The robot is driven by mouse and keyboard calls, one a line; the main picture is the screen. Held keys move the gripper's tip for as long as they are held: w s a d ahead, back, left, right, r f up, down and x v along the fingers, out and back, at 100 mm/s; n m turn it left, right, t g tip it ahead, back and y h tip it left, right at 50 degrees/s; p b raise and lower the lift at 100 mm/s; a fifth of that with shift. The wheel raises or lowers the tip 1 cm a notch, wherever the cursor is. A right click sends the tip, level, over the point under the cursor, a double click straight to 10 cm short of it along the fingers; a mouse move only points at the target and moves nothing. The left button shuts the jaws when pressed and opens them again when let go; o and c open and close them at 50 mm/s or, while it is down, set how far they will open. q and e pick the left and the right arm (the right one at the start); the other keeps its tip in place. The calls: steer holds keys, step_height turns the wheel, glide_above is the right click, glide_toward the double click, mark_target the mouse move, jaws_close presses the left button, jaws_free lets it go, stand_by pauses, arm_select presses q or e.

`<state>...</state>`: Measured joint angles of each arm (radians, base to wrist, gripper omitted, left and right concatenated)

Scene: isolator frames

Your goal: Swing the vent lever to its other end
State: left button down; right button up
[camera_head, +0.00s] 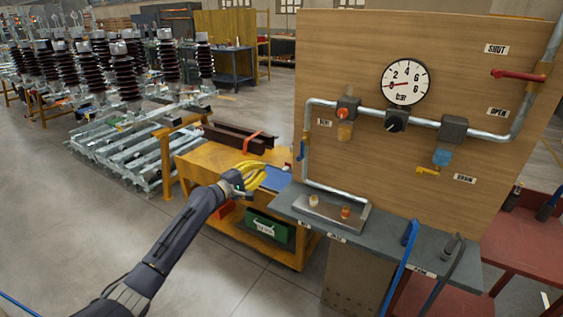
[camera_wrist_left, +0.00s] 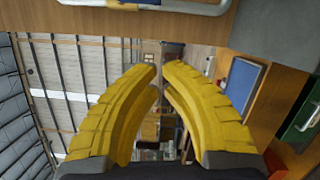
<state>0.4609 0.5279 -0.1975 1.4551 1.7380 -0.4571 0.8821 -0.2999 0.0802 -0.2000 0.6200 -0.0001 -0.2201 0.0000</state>
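The label by the left pipe (camera_head: 324,123) is too small to read surely; a small blue lever (camera_head: 301,150) hangs on that pipe, pointing down, and may be the vent lever. My left gripper (camera_head: 264,177) is left of and below it, apart from it, over the yellow cart. Its yellow fingers also show in the left wrist view (camera_wrist_left: 159,68), with a narrow gap between the tips and nothing held. A red lever (camera_head: 518,74) points left between the SHUT and OPEN labels. A yellow lever (camera_head: 454,171) is beside the DRAIN label. My right gripper is not seen.
The wooden board (camera_head: 430,30) carries the pipes and a round gauge (camera_head: 405,82). A grey shelf (camera_head: 400,240) with a metal tray (camera_head: 330,222) juts out below. The yellow cart (camera_head: 200,165) holds a blue panel (camera_head: 277,179) and brown beams.

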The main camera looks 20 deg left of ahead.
mark_target(302, 150)
arm_select(q)
steer(key=w+d+r, duration=0.1)
steer(key=w+d, duration=0.7)
stand_by(0.6)
steer(key=shift+r, duration=0.1)
steer(key=shift+s+d+f+n, duration=0.1)
steer(key=shift+d+f+n, duration=0.2)
steer(key=shift+d+n, duration=0.6)
